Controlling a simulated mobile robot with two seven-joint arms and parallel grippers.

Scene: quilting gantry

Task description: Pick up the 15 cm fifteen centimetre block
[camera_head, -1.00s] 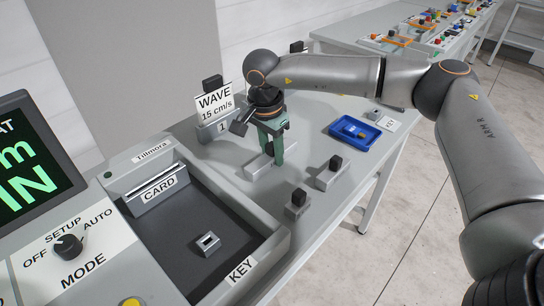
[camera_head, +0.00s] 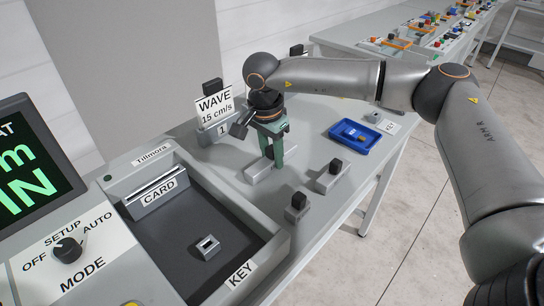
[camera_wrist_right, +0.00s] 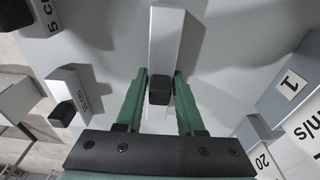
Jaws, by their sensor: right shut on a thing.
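A long light-grey block (camera_head: 257,172) with a black knob lies on the grey table in the head view. In the right wrist view this block (camera_wrist_right: 165,40) runs away from me between the fingers, its black knob (camera_wrist_right: 159,92) between the green fingertips. Its own label is hidden; neighbouring blocks read 5, 10 and 20. My right gripper (camera_head: 276,160) reaches down over it and is shut on its knob. The block still appears to rest on the table. My left gripper is not in view.
The 10 cm block (camera_head: 330,178) and the small 5 cm block (camera_head: 297,207) stand to the right and nearer. The WAVE 15 cm/s sign (camera_head: 214,107) stands close behind the gripper. A blue tray (camera_head: 345,141) lies further right. The CARD and KEY console (camera_head: 235,190) is at left.

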